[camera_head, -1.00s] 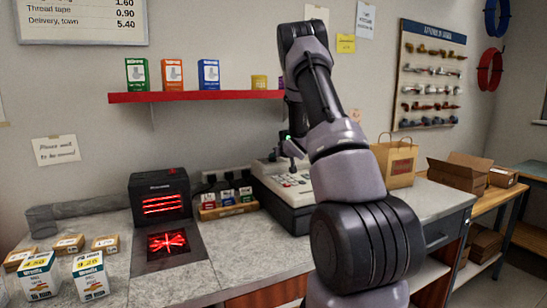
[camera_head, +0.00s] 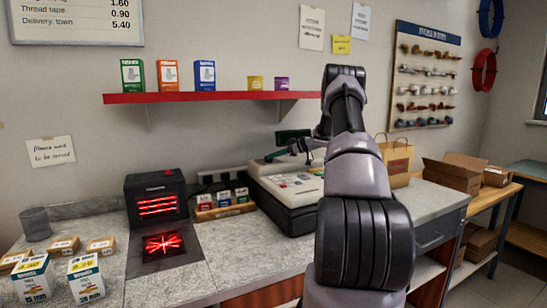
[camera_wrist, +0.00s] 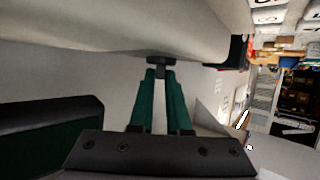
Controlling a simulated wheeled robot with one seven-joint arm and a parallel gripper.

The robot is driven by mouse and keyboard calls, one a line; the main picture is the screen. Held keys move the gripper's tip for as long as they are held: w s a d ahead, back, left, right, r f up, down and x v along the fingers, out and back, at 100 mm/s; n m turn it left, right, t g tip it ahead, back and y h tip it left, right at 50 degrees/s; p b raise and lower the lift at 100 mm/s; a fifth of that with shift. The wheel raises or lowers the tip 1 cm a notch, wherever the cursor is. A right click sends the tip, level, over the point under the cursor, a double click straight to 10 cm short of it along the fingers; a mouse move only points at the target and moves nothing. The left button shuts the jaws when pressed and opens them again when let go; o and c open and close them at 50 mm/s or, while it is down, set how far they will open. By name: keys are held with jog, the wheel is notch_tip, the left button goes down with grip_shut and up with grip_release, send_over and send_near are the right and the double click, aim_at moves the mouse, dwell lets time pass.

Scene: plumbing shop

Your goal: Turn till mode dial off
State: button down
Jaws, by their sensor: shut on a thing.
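The till (camera_head: 288,207) is a pale cash register with a dark base, standing on the counter in the head view. Its dark display (camera_head: 293,137) rises at the back. My gripper (camera_head: 268,157) reaches over the till's upper rear from the right. In the wrist view the green fingers of my gripper (camera_wrist: 160,73) are close together, pinching a small dark knob, the mode dial (camera_wrist: 159,61), on the pale till body (camera_wrist: 150,28). The dial's markings and pointer cannot be read. In the head view I cannot make out the dial at the fingertips.
A red-lit scanner (camera_head: 157,200) and a tray of small boxes (camera_head: 224,211) stand left of the till. A paper bag (camera_head: 397,160) stands to the right. A red shelf (camera_head: 200,97) runs above. Bare counter (camera_head: 245,250) lies in front.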

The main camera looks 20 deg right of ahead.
jog(key=shift+w+n+g+y, duration=0.1)
jog(key=shift+n+g+y, duration=0.3)
jog(key=shift+n, duration=0.1)
jog(key=c, duration=0.9)
grip_release()
jog(key=shift+f, duration=0.1)
jog(key=v, duration=1.1)
jog(key=shift+w, duration=0.2)
jog(key=shift+s, duration=0.1)
